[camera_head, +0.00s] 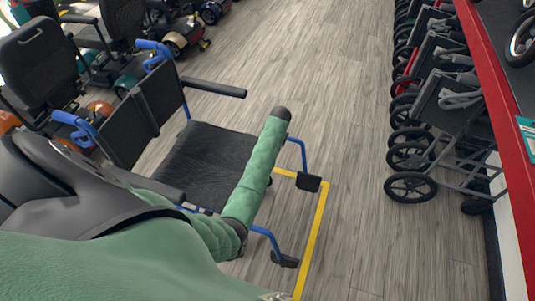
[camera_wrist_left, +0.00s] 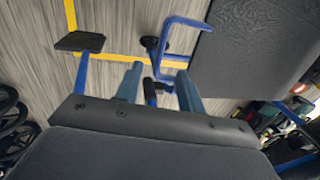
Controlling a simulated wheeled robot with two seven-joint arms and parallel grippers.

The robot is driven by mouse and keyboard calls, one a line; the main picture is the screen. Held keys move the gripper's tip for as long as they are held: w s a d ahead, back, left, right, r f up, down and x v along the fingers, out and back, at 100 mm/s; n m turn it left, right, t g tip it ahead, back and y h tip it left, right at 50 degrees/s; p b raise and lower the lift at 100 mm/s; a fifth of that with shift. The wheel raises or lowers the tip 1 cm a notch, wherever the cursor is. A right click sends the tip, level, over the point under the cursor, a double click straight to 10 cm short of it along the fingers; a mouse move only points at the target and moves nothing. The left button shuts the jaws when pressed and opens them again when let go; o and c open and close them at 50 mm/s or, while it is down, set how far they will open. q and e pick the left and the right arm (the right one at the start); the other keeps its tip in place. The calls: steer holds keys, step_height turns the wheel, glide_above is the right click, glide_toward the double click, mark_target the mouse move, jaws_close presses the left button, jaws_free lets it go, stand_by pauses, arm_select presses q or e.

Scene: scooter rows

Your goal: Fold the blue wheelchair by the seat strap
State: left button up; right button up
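The blue wheelchair (camera_head: 205,165) stands unfolded, left of centre in the head view, with a flat black seat, dark backrest (camera_head: 145,110) and blue push handles. Its seat also shows in the left wrist view (camera_wrist_left: 255,45), beside a blue frame tube and a black footrest (camera_wrist_left: 80,41). I cannot make out a seat strap. My left arm reaches over the chair's front side; its gripper is hidden in the head view. In the wrist view my left gripper (camera_wrist_left: 160,72) has its fingers apart, with a black part and blue tubing showing between them; contact is unclear. My right gripper is not visible.
Mobility scooters (camera_head: 110,35) stand at the upper left. Folded-looking grey wheelchairs (camera_head: 440,110) line the right, beside a red-edged counter (camera_head: 490,90). Yellow tape (camera_head: 315,230) marks the floor by the footrests. The wooden floor (camera_head: 340,70) between the rows is clear.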

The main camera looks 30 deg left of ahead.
arm_select(q)
steer(key=shift+s+a+f+p, duration=0.1)
steer(key=shift+a+f+p, duration=0.15)
steer(key=shift+f, duration=0.95)
steer(key=shift+a+f+p, duration=0.15)
steer(key=shift+a+f, duration=0.05)
steer(key=shift+f, duration=1.05)
steer(key=shift+s+a+f+p, duration=0.1)
steer(key=shift+a+f+p, duration=0.15)
steer(key=shift+f, duration=0.95)
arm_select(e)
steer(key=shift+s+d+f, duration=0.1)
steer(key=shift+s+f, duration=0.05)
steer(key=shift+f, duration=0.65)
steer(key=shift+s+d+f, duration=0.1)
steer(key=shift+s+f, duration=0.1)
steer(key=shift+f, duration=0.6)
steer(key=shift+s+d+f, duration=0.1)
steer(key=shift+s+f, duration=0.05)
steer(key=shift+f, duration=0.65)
arm_select(q)
jaws_close()
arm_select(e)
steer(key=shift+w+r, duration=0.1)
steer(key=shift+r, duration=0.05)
